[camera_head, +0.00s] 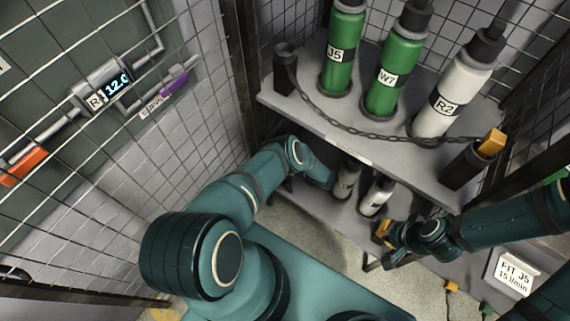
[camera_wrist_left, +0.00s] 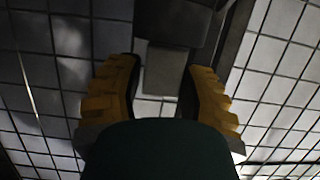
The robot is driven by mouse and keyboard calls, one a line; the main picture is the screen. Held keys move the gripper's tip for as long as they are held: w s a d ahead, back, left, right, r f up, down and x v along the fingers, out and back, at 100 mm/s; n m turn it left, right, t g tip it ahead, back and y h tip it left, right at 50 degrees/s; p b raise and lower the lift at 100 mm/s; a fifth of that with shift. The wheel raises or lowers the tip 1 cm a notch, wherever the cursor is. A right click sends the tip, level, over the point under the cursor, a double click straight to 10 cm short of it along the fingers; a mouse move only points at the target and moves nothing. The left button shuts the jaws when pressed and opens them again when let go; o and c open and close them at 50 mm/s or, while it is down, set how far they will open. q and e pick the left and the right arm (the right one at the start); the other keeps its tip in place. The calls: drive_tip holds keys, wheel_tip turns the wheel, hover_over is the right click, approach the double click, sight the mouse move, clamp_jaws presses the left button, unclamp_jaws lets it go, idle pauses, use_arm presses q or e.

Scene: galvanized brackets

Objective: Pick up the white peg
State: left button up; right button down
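I cannot single out a white peg for certain. On the lower shelf in the head view stand a small white cylinder with a dark band (camera_head: 376,197) and a greyer one (camera_head: 347,180) beside it. My left arm reaches in beneath the upper shelf; its gripper is hidden there. In the left wrist view my left gripper (camera_wrist_left: 160,95) has its yellow-padded fingers apart, with a blurred grey block (camera_wrist_left: 165,70) seen between or beyond them; I cannot tell the depth. My right gripper (camera_head: 384,245) is by the lower shelf's right part, its yellow fingertip showing; its opening is unclear.
The upper shelf (camera_head: 310,126) holds green cylinders J5 (camera_head: 342,50) and W7 (camera_head: 392,75) and a white cylinder R2 (camera_head: 457,90). A chain (camera_head: 345,123) hangs across its front between dark posts. Wire mesh (camera_head: 190,120) encloses the left side.

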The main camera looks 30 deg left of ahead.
use_arm(q)
clamp_jaws()
drive_tip(key=shift+r, duration=0.1)
